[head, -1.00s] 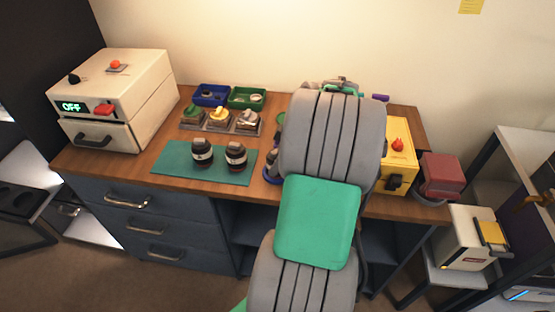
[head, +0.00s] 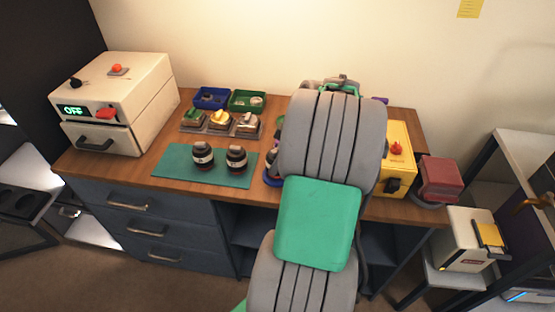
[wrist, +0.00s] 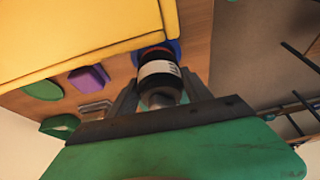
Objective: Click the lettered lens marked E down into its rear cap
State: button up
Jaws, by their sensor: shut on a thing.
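In the wrist view my gripper (wrist: 163,98) is shut on a dark lens (wrist: 158,72) with a white band. The band has dark marks, but I cannot read the letter surely. A blue round piece (wrist: 172,46) shows just beyond the lens's far end; I cannot tell whether they touch. In the head view my arm hides the gripper and the held lens. Two dark lenses with white bands, one on the left (head: 203,157) and one on the right (head: 236,160), stand on the teal mat (head: 175,165). Another dark piece (head: 271,161) shows partly beside my arm, above a blue base (head: 269,180).
A yellow box (head: 398,158) stands right of my arm; its side (wrist: 80,30) fills the wrist view's upper left. Blue (head: 210,97) and green (head: 247,101) trays stand at the back. A white machine (head: 118,97) reading OFF stands left.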

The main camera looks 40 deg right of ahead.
jog(key=shift+r+p, duration=1.2)
jog(key=shift+r, duration=0.85)
